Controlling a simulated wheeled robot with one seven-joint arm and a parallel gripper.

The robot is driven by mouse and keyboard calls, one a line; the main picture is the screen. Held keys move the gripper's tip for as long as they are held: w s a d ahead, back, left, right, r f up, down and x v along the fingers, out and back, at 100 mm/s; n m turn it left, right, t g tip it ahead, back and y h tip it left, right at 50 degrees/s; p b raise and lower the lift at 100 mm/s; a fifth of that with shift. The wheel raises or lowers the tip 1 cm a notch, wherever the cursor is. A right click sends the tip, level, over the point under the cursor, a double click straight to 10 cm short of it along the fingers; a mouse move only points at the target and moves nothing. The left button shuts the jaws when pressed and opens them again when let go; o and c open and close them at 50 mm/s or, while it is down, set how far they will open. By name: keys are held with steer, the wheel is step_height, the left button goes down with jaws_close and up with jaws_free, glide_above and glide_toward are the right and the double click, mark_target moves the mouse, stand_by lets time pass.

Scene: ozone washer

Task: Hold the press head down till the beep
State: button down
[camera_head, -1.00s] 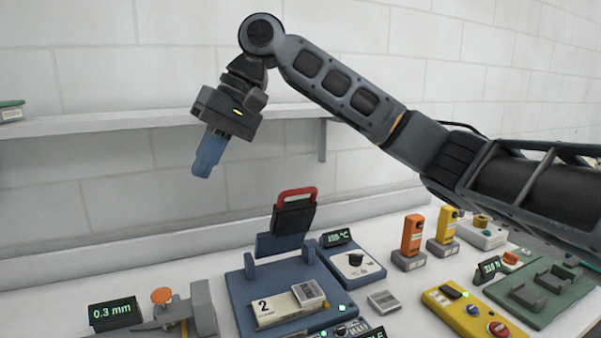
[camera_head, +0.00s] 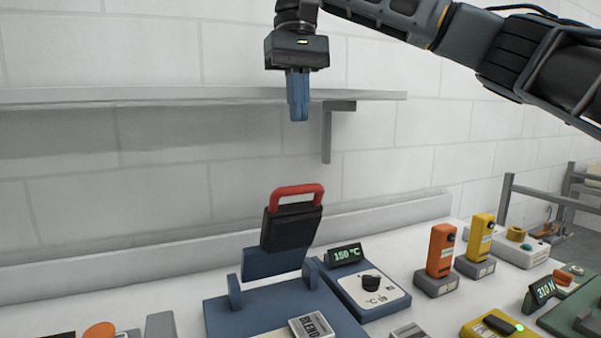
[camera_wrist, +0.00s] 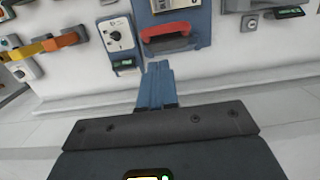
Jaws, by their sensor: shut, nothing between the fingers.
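The press head (camera_head: 291,228) is a dark block with a red handle (camera_head: 297,193), standing raised and tilted up at the back of the blue press base (camera_head: 262,300). In the wrist view the red handle (camera_wrist: 166,29) shows just beyond my fingers. My gripper (camera_head: 299,118) hangs in the air well above the press head, pointing down, with its blue fingers together and empty. The fingers also show in the wrist view (camera_wrist: 156,70). A grey block marked BLEND (camera_head: 312,326) lies on the press base. The lower part of the press is cut off.
A dial unit (camera_head: 368,289) with a display reading 150 °C (camera_head: 345,254) stands right of the press. Orange (camera_head: 440,250) and yellow (camera_head: 480,237) upright devices stand further right. A wall shelf (camera_head: 200,96) runs behind my gripper.

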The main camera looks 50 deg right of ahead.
glide_above(301, 207)
step_height(301, 207, down, 10)
steer(key=shift+w+r, duration=0.1)
stand_by(0.6)
stand_by(0.3)
